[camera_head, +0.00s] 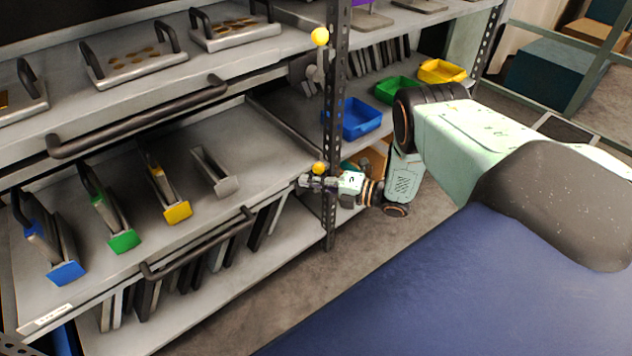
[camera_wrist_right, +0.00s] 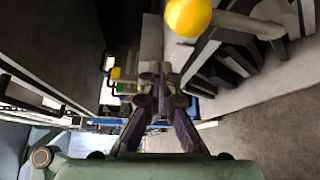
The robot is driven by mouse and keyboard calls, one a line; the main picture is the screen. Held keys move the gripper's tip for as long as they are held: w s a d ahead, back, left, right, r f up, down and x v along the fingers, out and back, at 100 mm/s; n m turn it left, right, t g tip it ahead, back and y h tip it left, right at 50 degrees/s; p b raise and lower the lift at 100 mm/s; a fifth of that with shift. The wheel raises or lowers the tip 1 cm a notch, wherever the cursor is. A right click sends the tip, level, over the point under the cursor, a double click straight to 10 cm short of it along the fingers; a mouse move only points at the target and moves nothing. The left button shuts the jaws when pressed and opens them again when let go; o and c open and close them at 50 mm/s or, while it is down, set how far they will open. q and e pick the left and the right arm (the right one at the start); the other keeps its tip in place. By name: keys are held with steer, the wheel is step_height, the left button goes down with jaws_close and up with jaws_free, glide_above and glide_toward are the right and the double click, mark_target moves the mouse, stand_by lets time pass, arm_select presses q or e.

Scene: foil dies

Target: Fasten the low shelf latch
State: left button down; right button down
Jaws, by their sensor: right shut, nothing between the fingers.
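The low latch shows as a yellow ball knob (camera_head: 319,168) on the dark perforated post (camera_head: 332,120), at the height of the lower shelf (camera_head: 255,145). The latch's arm is mostly hidden, so I cannot tell its position. My right gripper (camera_head: 304,181) is shut and empty, just below and left of this knob. In the right wrist view, a yellow knob (camera_wrist_right: 188,16) is at the top, above and right of the closed fingertips (camera_wrist_right: 152,72); they look apart from it. My left gripper is in neither view.
A second yellow knob (camera_head: 320,36) is higher on the post. The lower shelf has a dark front handle (camera_head: 200,243) and holds blue, green and yellow-ended dies (camera_head: 177,212). Bins, including a blue one (camera_head: 361,118), stand beyond the post. Floor below is clear.

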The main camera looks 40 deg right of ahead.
steer(key=p+v, duration=0.2)
steer(key=v, duration=0.8)
steer(key=shift+f, duration=0.85)
steer(key=shift+s, duration=0.1)
